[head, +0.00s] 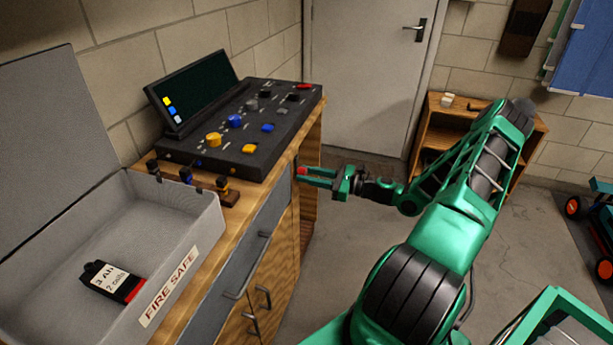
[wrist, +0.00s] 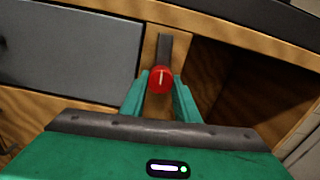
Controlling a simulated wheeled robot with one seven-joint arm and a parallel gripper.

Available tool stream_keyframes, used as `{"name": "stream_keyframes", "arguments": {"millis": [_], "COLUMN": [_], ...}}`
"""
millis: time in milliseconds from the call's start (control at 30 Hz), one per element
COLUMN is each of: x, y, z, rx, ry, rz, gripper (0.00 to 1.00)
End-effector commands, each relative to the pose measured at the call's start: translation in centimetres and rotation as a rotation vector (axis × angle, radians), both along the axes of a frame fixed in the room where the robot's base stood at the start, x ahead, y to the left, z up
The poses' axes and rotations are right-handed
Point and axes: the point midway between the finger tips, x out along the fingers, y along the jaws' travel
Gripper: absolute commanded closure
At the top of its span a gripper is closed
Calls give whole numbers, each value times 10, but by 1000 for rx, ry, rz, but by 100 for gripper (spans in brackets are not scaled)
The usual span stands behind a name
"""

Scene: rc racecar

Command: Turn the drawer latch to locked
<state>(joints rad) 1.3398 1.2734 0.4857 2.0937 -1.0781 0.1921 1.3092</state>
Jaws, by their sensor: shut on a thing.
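The drawer latch is a red round knob (wrist: 160,80) with a pale line on its face, set on a dark bar (wrist: 165,48) on the wooden bench front. The pale line stands nearly upright in the wrist view. My gripper (wrist: 160,92) has its green fingers shut on the knob, one on each side. In the head view my gripper (head: 302,174) reaches the bench's right end, where a bit of red shows at its fingertips. The grey drawer front (wrist: 75,52) is left of the latch, and the drawer looks closed.
A black control panel (head: 245,125) with knobs and a screen stands on the bench above. A fire-safe box (head: 205,225) with an open lid holds a battery pack (head: 112,282). An open cubby (wrist: 245,85) is right of the latch.

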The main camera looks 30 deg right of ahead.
Motion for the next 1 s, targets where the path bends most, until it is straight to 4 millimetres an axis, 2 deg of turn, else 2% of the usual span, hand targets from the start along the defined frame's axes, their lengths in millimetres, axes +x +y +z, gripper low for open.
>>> {"name": "stream_keyframes", "arguments": {"millis": [1000], "x": [3], "y": [-5], "z": [1], "rx": [-731], "ry": [-564], "rz": [-6], "gripper": [94]}}
